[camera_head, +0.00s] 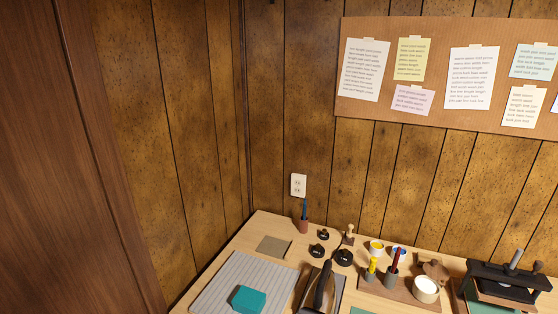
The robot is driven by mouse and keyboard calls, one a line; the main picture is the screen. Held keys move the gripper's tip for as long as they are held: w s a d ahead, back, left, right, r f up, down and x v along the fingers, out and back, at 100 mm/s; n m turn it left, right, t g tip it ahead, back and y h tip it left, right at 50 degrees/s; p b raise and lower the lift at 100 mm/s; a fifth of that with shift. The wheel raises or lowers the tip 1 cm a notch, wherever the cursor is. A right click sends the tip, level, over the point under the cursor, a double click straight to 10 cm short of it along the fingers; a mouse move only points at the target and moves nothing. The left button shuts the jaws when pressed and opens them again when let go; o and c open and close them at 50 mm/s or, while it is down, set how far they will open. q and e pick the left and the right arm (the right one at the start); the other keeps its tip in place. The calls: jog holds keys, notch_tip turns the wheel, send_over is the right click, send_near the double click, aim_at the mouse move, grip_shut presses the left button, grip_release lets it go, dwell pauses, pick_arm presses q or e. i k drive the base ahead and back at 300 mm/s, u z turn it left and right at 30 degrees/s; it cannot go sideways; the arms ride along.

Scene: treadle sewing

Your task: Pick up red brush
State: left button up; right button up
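A red brush (396,257) stands upright in a small dark holder (391,282) on a wooden board (403,294), toward the right part of the table. A yellow brush (371,266) stands in a similar holder just to its left. The red brush's lower end is hidden inside the holder. Neither of my grippers shows in this view.
The light wooden table (266,225) stands against panelled walls. A teal block (248,299) lies on a grey striped mat (232,275). A long black item (323,287) lies front centre. A white-topped jar (426,289) and a black press (505,278) stand right of the brush.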

aim_at(396, 256)
jog(key=z, duration=1.3)
